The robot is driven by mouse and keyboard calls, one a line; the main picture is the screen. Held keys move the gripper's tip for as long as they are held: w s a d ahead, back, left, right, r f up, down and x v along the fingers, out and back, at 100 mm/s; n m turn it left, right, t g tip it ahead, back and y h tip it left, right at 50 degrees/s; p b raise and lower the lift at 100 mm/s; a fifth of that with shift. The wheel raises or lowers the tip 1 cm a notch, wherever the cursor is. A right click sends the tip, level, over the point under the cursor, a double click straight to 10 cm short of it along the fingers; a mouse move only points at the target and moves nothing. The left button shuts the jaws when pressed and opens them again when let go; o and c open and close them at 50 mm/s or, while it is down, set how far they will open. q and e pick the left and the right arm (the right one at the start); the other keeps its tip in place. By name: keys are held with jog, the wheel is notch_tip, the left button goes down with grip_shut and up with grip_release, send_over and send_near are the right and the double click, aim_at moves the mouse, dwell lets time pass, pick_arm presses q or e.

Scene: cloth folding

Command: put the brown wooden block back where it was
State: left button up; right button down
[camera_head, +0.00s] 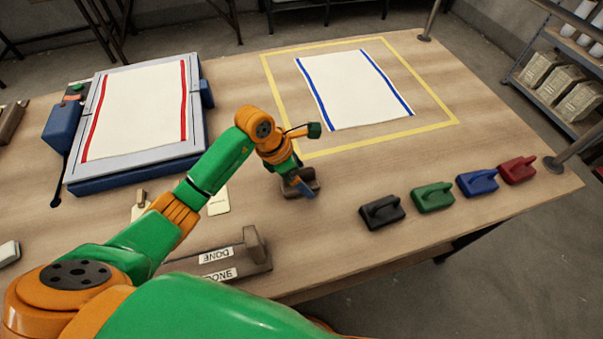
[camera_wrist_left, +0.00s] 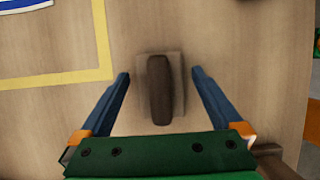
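The brown wooden block (camera_head: 313,186), a flat base with a raised dark grip, sits on the table just outside the near-left corner of the yellow tape square. My left gripper (camera_head: 303,188) is right above it and partly hides it in the head view. In the left wrist view the block (camera_wrist_left: 159,95) stands upright between the two blue fingers of my left gripper (camera_wrist_left: 160,73). The fingers are open, with a gap on each side of the grip. My right gripper is not in view.
A yellow tape square (camera_head: 284,100) holds a blue-striped cloth (camera_head: 355,88). Black (camera_head: 382,212), green (camera_head: 432,197), blue (camera_head: 477,183) and red (camera_head: 517,170) blocks line the right. A framed red-striped cloth (camera_head: 138,110) lies left. A DONE-labelled stand (camera_head: 262,262) is at the near edge.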

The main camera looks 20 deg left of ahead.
pick_arm(q)
jog(key=v, duration=1.2)
jog(key=shift+r, duration=0.1)
